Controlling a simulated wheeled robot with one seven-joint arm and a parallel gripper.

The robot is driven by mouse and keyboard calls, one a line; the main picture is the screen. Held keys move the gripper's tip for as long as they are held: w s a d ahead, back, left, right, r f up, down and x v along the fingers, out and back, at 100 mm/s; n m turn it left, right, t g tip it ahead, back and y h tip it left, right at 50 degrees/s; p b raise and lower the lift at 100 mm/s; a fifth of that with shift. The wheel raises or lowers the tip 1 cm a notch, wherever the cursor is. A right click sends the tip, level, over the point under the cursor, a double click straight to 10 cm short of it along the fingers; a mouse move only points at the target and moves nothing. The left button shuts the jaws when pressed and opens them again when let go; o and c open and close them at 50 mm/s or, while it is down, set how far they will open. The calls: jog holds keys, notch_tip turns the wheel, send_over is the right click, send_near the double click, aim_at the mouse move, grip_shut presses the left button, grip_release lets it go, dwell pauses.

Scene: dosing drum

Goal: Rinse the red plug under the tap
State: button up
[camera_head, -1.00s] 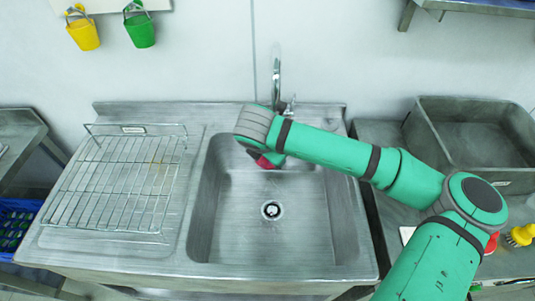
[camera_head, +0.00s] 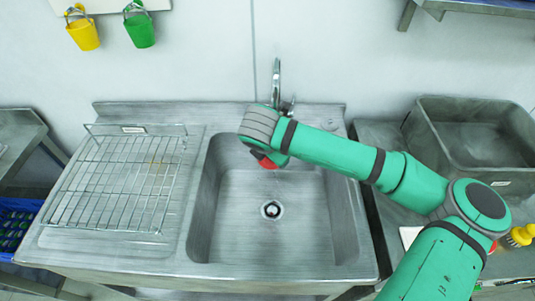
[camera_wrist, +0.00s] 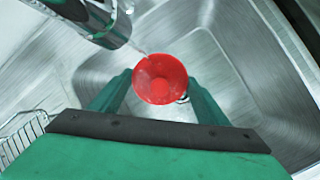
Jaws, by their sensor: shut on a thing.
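The red plug (camera_wrist: 160,79) is held between the two green fingers of my gripper (camera_wrist: 158,92), which is shut on it. In the wrist view it shows as a round, hollow red cup shape over the sink. The tap spout (camera_wrist: 105,25) is at the upper left there, close to the plug, and a thin pale streak runs from near the spout to the plug's rim. In the head view the tap (camera_head: 276,85) stands behind the sink (camera_head: 250,235). Only a bit of the plug (camera_head: 267,162) shows below my wrist, which hides my gripper.
A wire rack (camera_head: 115,185) lies on the drainboard left of the basin. A grey tub (camera_head: 480,150) stands on the right-hand table, with a yellow brush (camera_head: 521,236) in front. Yellow (camera_head: 83,35) and green (camera_head: 140,31) buckets hang on the wall. The basin floor is clear around the drain.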

jog(key=s+a, duration=0.1)
jog(key=s, duration=0.7)
jog(key=shift+a, duration=0.2)
dwell(0.4)
dwell(1.2)
jog(key=s+a+r, duration=0.1)
jog(key=s+r, duration=0.3)
jog(key=s, duration=0.1)
dwell(0.5)
jog(key=shift+w, duration=0.1)
dwell(0.6)
